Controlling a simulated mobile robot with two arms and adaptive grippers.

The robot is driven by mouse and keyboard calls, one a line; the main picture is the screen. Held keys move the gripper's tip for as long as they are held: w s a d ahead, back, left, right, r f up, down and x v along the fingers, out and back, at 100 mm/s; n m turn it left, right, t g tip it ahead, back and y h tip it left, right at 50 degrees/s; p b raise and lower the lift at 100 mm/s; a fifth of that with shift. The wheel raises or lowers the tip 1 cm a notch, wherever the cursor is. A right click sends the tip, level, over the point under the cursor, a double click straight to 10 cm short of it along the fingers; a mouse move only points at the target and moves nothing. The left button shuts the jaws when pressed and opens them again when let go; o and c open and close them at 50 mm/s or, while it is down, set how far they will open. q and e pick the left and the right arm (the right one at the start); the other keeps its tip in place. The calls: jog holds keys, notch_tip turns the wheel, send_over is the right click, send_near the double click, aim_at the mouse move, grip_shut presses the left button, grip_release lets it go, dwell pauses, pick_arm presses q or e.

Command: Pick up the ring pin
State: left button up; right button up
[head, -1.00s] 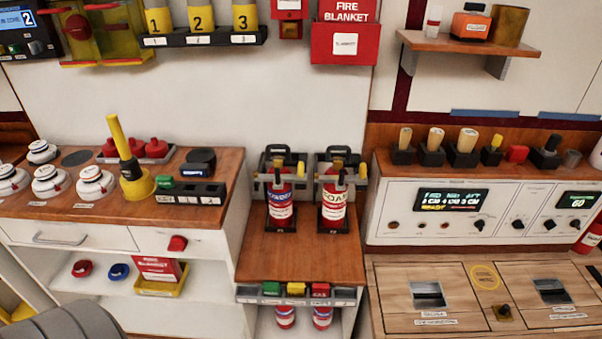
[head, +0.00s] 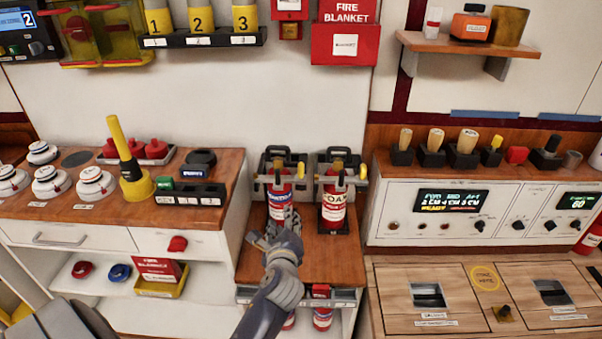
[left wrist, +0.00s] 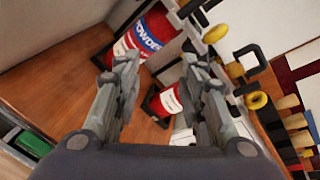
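Two red extinguishers stand upright in black brackets on the middle wooden counter: one labelled as powder (head: 279,188), one labelled as foam (head: 334,205). Yellow fittings (head: 301,171) show at their tops. My left gripper (head: 279,217) is low in front of the powder extinguisher and covers part of it. In the left wrist view its fingers (left wrist: 158,66) are apart with nothing between them. The powder extinguisher (left wrist: 150,35) shows just beyond the fingertips, and yellow rings (left wrist: 256,100) lie to the right. I cannot tell which ring is the ring pin. My right gripper is out of view.
The left counter (head: 90,207) holds white domes and a yellow plunger-like tool (head: 127,160). A white control panel (head: 450,215) stands to the right. The middle counter's right front (head: 335,255) is clear.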

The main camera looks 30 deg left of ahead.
aim_at(301, 172)
pick_arm(q)
jog(key=w+a+r+m+t, duration=0.1)
jog(key=w+a+m, duration=0.1)
jog(key=w, duration=0.3)
jog(key=w+a+r+m+t, duration=0.1)
jog(key=w+r+m, duration=0.1)
jog(key=w+m, duration=0.2)
jog(key=w+a+r+m+t+b, duration=0.1)
jog(key=w+a+r+m, duration=0.1)
jog(key=w, duration=0.5)
jog(key=shift+w+a+r+m+y, duration=0.15)
jog(key=shift+w+a+m+y, duration=0.15)
jog(key=shift+m, duration=0.6)
grip_shut()
